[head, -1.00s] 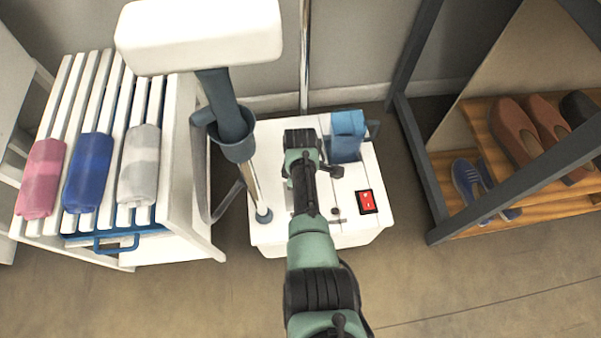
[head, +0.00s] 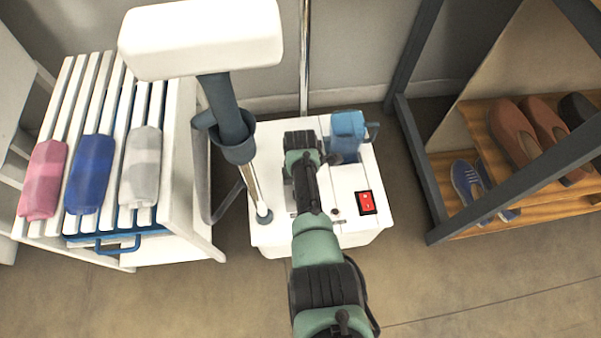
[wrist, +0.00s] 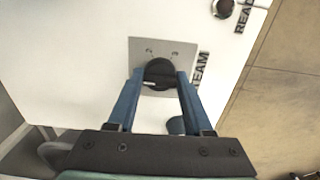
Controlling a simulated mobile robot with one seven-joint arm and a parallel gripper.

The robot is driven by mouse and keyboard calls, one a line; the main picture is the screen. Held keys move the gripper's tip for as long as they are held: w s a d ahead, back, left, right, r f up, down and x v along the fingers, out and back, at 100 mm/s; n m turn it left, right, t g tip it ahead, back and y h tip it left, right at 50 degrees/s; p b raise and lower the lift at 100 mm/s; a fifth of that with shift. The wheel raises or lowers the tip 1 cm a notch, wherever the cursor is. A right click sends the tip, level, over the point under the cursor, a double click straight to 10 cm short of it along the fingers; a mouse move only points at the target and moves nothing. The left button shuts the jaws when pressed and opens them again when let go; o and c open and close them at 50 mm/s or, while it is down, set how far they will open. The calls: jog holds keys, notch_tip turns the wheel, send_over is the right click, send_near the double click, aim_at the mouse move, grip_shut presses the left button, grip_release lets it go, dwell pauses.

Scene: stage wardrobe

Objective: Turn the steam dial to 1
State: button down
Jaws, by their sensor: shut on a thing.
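The steam dial (wrist: 158,72) is a round black knob on a grey plate (wrist: 180,48), with dark lettering ending in "TEAM" (wrist: 202,70) beside it in the wrist view. My gripper (wrist: 160,79) has its two blue fingers closed on the dial from either side. A pale mark shows on the dial's near side; the plate's small numbers are too blurred to read. In the head view my arm covers the dial on top of the white steamer base (head: 348,190).
A red switch (head: 366,202) and a blue tank (head: 347,135) are on the steamer base. A metal pole (head: 253,180) rises at its left, under a large white head (head: 200,40). A slatted bench (head: 180,190) stands left; a shoe rack (head: 470,228) stands right.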

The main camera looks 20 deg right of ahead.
jog(key=shift+a, duration=0.1)
jog(key=shift+c, duration=1.5)
grip_release()
notch_tip(320, 180, up, 13)
jog(key=p, duration=0.8)
